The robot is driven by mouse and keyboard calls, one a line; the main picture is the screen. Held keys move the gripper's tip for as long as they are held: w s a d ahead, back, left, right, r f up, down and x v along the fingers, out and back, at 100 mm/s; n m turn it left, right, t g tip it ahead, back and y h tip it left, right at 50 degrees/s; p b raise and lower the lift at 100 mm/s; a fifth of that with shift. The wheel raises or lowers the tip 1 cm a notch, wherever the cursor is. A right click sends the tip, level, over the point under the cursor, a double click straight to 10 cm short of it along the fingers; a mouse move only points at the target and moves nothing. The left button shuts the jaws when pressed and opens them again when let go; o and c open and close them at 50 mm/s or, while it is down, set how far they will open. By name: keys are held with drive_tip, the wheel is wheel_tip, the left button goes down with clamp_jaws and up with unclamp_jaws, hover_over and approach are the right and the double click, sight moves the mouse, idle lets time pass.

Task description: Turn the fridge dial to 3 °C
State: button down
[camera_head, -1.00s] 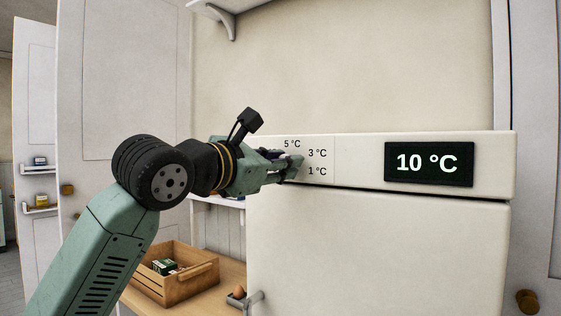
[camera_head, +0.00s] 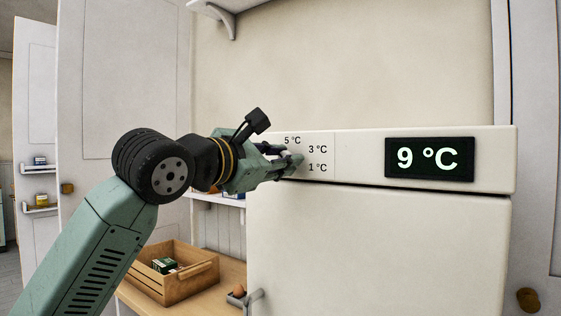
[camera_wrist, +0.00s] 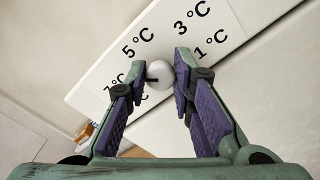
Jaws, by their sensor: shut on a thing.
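The fridge (camera_head: 390,245) is white, with a control panel along its top. Its display (camera_head: 429,159) reads 9 °C. The dial (camera_wrist: 160,74) is a small pale round knob with a dark mark, seen in the wrist view between my fingertips. Printed labels for 5 °C, 3 °C (camera_wrist: 191,18) and 1 °C stand around it; other labels are partly hidden by my left finger. My gripper (camera_head: 294,163) is shut on the dial, and it also shows in the wrist view (camera_wrist: 162,78). In the head view my gripper hides the dial.
A wooden crate (camera_head: 208,278) with small boxes stands on a wooden surface at lower left. An egg (camera_head: 239,292) lies beside the fridge's handle. A shelf bracket (camera_head: 222,18) is above. A white door (camera_head: 120,80) stands behind my arm.

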drive_tip(key=m, duration=2.1)
drive_tip(key=shift+f+b, duration=0.25)
drive_tip(key=shift+b, duration=0.05)
drive_tip(key=shift+m, duration=0.3)
drive_tip(key=c, duration=1.4)
unclamp_jaws()
drive_tip(key=shift+r, duration=0.1)
